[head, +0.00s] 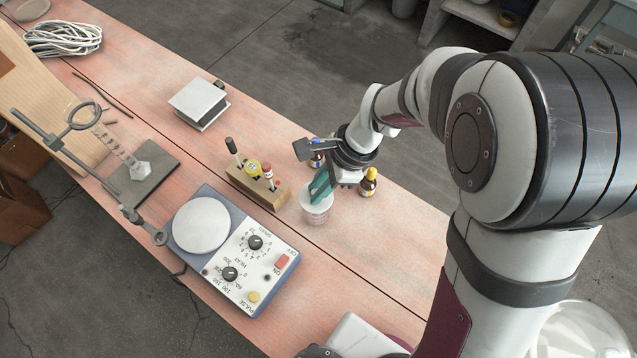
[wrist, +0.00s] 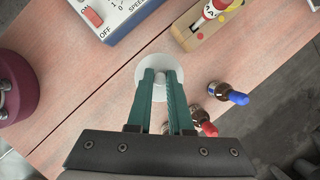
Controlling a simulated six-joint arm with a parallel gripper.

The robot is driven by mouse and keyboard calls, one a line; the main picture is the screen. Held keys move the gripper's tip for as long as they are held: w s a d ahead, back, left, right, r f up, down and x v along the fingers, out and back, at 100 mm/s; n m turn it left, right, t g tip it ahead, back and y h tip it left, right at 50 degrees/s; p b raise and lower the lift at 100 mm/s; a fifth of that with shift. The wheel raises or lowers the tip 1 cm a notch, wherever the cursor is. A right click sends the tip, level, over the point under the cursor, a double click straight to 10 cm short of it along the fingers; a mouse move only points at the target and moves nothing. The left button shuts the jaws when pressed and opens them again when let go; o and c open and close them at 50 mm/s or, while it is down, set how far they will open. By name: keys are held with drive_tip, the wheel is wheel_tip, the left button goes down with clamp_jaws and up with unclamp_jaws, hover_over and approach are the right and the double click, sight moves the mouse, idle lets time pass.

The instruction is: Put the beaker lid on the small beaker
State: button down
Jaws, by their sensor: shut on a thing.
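The beaker lid (head: 307,198) is a white disc with a small knob. It also shows in the wrist view (wrist: 158,62), below my fingertips. The small beaker (head: 317,218) is clear glass and stands on the bench directly beneath the lid. Whether the lid rests on its rim or sits just above it, I cannot tell. My gripper (head: 320,192) has green fingers, pointing down. In the wrist view my gripper (wrist: 160,82) is shut on the lid's knob. The lid hides the beaker in that view.
A yellow-capped brown bottle (head: 369,184) stands close on the right.

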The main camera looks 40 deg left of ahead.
drive_tip(key=shift+f, duration=0.3)
idle(0.4)
drive_tip(key=shift+c, duration=1.7)
unclamp_jaws()
drive_tip(key=shift+r, duration=3.55)
